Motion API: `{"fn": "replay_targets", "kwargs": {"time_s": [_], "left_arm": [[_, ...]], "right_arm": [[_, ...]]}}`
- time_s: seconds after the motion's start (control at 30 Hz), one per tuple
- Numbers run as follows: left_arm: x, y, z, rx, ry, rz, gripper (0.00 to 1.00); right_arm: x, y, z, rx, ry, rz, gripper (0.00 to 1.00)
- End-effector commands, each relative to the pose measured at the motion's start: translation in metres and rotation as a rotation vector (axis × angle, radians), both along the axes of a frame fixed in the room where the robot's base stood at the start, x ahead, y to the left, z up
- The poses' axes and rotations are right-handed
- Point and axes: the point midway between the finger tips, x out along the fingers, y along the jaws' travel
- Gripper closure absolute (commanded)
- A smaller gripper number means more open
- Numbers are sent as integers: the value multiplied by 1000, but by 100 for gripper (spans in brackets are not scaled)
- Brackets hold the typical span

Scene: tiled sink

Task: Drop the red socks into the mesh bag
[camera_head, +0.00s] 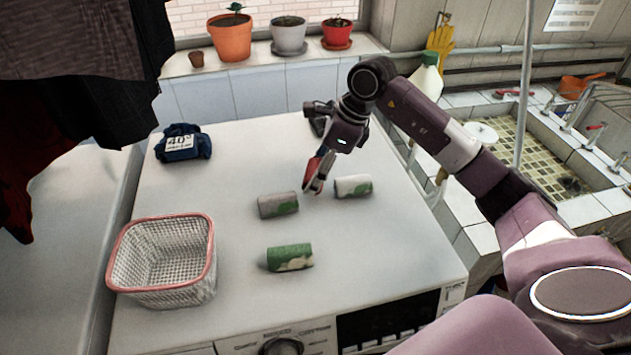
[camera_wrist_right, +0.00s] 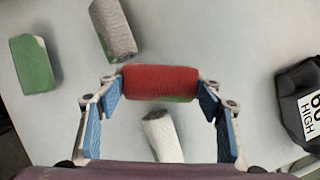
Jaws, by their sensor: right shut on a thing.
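The red rolled socks (camera_wrist_right: 160,82) are held crosswise between the two blue-padded fingers of my right gripper (camera_wrist_right: 158,92). In the head view only a strip of the red socks (camera_head: 313,166) shows beside the fingers of my right gripper (camera_head: 317,182), which is over the middle of the white machine top, behind the grey roll. The mesh bag (camera_head: 195,291) is a white open-topped mesh basket with a pink rim at the front left of the top, well left of my right gripper. My left gripper is not in view.
A grey roll (camera_head: 278,204), a white roll (camera_head: 353,186) and a green roll (camera_head: 289,258) lie on the machine top (camera_head: 372,258). A black labelled bundle (camera_wrist_right: 300,98) shows in the wrist view. Dark cloth (camera_head: 80,70) hangs at the upper left.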

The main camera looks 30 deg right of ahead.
Motion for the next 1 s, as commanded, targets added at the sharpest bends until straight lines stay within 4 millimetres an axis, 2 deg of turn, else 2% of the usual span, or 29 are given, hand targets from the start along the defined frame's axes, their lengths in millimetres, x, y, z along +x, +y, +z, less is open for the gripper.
{"fn": "replay_targets", "kwargs": {"time_s": [0.4,0.6,0.8,1.0], "left_arm": [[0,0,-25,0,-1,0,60],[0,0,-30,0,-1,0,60],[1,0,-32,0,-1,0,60],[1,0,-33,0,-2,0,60]], "right_arm": [[2,0,101,-1,-7,0,67],[1,0,139,0,-5,-1,67],[1,0,161,0,-2,1,67],[0,0,169,0,0,1,67]]}}
